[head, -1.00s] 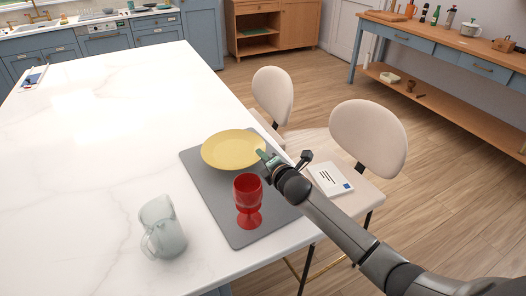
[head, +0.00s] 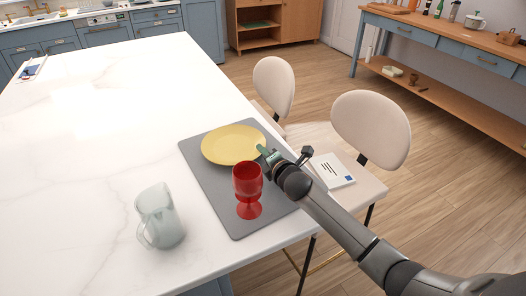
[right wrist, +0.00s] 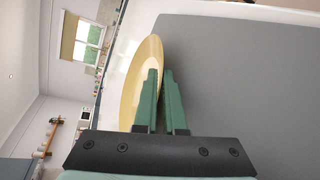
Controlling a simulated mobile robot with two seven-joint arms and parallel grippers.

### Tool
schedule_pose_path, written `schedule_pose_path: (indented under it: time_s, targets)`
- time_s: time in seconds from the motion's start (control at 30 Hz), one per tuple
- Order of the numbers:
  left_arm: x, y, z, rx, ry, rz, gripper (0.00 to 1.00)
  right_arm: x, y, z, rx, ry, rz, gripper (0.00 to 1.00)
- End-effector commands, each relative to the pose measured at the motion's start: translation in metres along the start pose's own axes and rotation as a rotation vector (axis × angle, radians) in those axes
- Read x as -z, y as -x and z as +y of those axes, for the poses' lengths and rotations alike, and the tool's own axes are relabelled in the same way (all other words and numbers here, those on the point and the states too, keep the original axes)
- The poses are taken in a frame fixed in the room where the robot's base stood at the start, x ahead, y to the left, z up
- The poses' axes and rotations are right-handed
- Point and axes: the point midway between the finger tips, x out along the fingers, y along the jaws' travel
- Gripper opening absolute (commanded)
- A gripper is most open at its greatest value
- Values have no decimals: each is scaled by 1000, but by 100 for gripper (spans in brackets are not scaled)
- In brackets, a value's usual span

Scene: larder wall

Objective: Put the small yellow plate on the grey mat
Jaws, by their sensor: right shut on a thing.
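The small yellow plate (head: 232,145) is over the far end of the grey mat (head: 208,189), lying nearly level; its left edge reaches close to the mat's left edge. I cannot tell whether its underside touches the mat. My right gripper (head: 266,155) is shut on the plate's right rim. In the right wrist view, the plate (right wrist: 128,84) shows at a steep slant with its rim at the fingers (right wrist: 160,101), and the mat (right wrist: 235,75) fills the right side. My left gripper is not in view.
A red goblet (head: 247,181) stands upright on the mat, just in front of the plate and close to my right gripper. A pale glass jug (head: 160,216) stands left of the mat. Chairs (head: 370,130) stand at the right; a white booklet (head: 331,170) lies on one seat.

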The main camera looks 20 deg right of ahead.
Motion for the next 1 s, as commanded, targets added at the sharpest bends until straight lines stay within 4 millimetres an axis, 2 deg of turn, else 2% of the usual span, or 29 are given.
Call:
schedule_pose_path:
  time_s: [0.23, 0.27, 0.53, 1.0]
  targets:
    - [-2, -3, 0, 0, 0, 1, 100, 2, -2, -3, -4, -1, 0, 0]
    - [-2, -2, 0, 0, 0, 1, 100, 1, -1, -2, -5, -1, 0, 11]
    - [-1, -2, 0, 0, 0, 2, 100, 2, -1, -4, 0, 0, 0, 41]
    - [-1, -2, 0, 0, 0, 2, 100, 3, -1, -10, 13, 1, 1, 43]
